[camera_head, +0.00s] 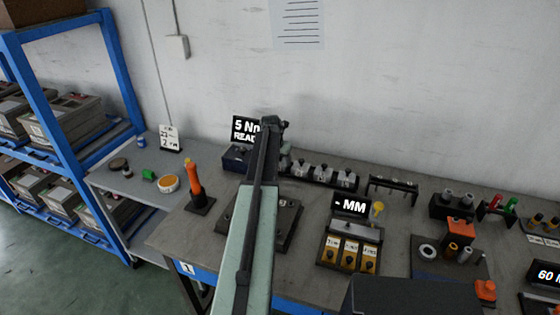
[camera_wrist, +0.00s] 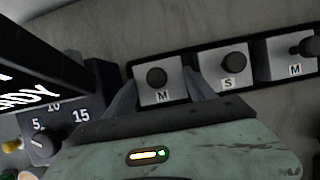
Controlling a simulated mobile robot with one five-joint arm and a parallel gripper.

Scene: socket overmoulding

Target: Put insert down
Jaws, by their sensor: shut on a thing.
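The insert (camera_wrist: 150,95) is a grey metal block with a dark round knob and an "M" label, seen in the wrist view. My gripper (camera_wrist: 160,84) is shut on it, one finger on each side. It is in line with the other blocks, at the left end of a dark rack (camera_wrist: 210,52). I cannot tell whether it rests fully on the rack. In the head view my arm hides most of my gripper (camera_head: 284,152), which is at the left end of the rack (camera_head: 317,183).
Two similar blocks, "S" (camera_wrist: 233,72) and another "M" (camera_wrist: 285,62), stand close on the right. A dial box with a lit display (camera_wrist: 45,135) is close on the left. An orange-handled tool (camera_head: 194,180) stands left of my arm. A display box (camera_head: 350,235) is at the right.

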